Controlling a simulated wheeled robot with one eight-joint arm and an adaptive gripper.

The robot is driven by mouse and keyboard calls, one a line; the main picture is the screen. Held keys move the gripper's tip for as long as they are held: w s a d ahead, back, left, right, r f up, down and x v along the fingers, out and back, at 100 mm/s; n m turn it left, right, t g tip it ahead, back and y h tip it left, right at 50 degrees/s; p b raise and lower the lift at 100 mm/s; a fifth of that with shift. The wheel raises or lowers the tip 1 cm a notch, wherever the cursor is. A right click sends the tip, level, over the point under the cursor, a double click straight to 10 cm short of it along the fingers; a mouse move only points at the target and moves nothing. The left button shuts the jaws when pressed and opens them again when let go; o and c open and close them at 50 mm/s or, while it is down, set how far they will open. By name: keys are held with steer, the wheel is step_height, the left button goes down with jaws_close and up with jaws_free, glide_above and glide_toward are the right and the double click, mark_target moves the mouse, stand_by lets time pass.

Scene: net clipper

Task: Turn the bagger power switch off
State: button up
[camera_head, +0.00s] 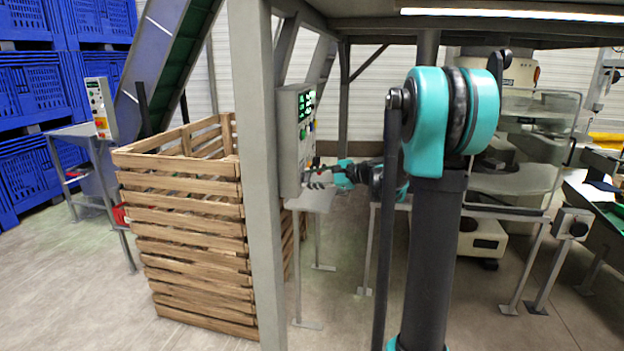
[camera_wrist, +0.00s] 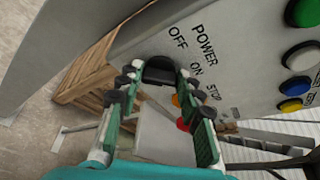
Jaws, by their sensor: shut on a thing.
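The power switch (camera_wrist: 160,70) is a black knob on the grey control panel (camera_wrist: 235,55), below the printed words POWER, OFF and ON in the wrist view. My gripper (camera_wrist: 163,90) has its teal, black-padded fingers on both sides of the knob and is shut on it. The fingers hide part of the knob, and I cannot tell which label it points to. In the head view the control panel (camera_head: 291,140) hangs on a grey post, with my gripper (camera_head: 318,178) at its lower edge; the switch is too small to make out there.
Green (camera_wrist: 303,13), white, blue and yellow buttons line the panel's right side, and a red stop button (camera_wrist: 184,125) shows behind my right finger. A slatted wooden crate (camera_head: 190,235) stands left of the grey post (camera_head: 258,200). Another control box (camera_head: 100,105) is farther left.

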stand_by(0.3)
steer(key=shift+f+n+t+y, duration=0.25)
steer(key=shift+n+t+y, duration=0.5)
steer(key=shift+n, duration=2.05)
steer(key=shift+f+n+t+y, duration=0.25)
steer(key=shift+n+t+y, duration=0.45)
steer(key=shift+n, duration=2.1)
steer(key=shift+f+n+t+y, duration=0.35)
steer(key=shift+n+y, duration=0.7)
steer(key=shift+n, duration=2.05)
steer(key=o, duration=1.2)
steer(key=shift+r, duration=0.1)
steer(key=shift+c, duration=0.2)
steer(key=shift+d, duration=0.1)
